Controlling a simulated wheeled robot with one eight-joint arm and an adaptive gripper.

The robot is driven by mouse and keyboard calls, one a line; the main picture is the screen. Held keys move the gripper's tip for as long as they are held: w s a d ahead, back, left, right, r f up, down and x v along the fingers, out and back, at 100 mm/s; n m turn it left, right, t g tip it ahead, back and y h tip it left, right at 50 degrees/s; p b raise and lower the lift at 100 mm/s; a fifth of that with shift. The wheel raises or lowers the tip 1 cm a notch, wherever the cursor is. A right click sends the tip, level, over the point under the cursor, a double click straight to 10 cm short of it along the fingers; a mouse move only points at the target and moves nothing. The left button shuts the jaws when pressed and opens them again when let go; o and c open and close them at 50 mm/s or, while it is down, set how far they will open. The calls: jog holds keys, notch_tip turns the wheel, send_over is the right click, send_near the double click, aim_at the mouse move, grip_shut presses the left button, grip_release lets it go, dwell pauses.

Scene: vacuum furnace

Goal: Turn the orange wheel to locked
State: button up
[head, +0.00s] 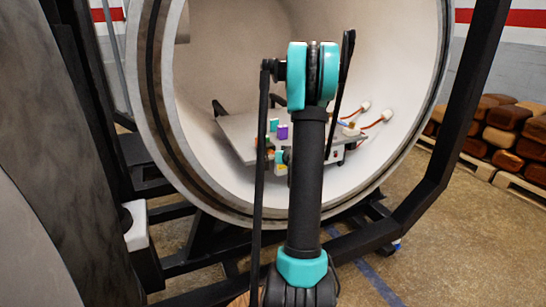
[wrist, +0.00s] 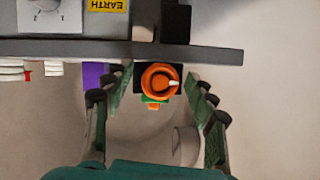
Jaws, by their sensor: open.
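The orange wheel (wrist: 160,82) is round, with a small white mark on its right side, and shows in the wrist view just below the edge of a grey panel (wrist: 60,48). A dark block sits behind it and a green piece below it. My gripper (wrist: 158,97) is open, with one finger on each side of the wheel and a visible gap on both sides. Nothing is held. In the head view my arm hides most of the gripper and the wheel's area.
A purple block (wrist: 95,76) is close to the left finger. A yellow EARTH label (wrist: 107,5) and a dial (wrist: 42,8) are on the panel. In the head view, the panel assembly sits inside a large round chamber (head: 205,75) with a thick rim.

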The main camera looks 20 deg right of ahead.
jog(key=c, duration=1.2)
jog(key=shift+o, duration=0.2)
jog(key=shift+d+m+y, duration=0.1)
jog(key=shift+m+y, duration=0.7)
jog(key=shift+m, duration=0.3)
jog(key=m+y, duration=0.2)
jog(key=m, duration=0.2)
jog(key=shift+f+t, duration=0.1)
jog(key=shift+t, duration=0.2)
jog(key=m+t+y, duration=0.1)
jog(key=m, duration=0.2)
jog(key=shift+y, duration=0.4)
jog(key=m+t, duration=0.1)
jog(key=m, duration=0.3)
jog(key=shift+f+m+t+y, duration=0.1)
jog(key=shift+m+t+y, duration=0.2)
jog(key=shift+t+y, duration=0.1)
